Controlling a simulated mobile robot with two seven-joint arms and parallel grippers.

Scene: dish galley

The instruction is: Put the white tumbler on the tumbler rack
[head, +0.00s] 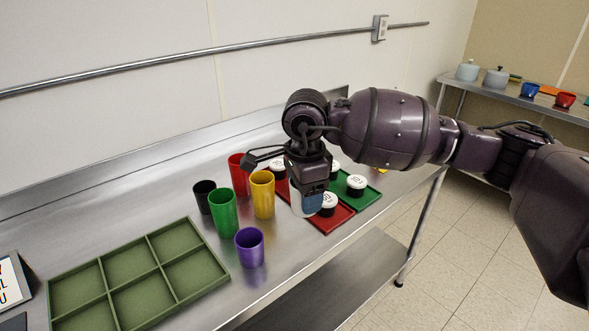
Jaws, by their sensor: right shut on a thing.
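My right gripper (308,198) points down over the steel counter and is shut on the white tumbler (297,206). Only a pale strip of the tumbler shows at the left of the fingers; the rest is hidden by the gripper. I cannot tell whether its base touches the counter. A green rack with six square compartments (109,294) lies at the front left of the counter, and its compartments are empty. The gripper is well to the right of this rack. My left gripper is not in view.
Between gripper and rack stand black (203,196), green (223,214), red (237,172), yellow (262,195) and purple (249,248) tumblers. Red (334,221) and green (369,196) trays with white-lidded black jars (356,185) lie by the gripper. A sign (12,281) stands far left.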

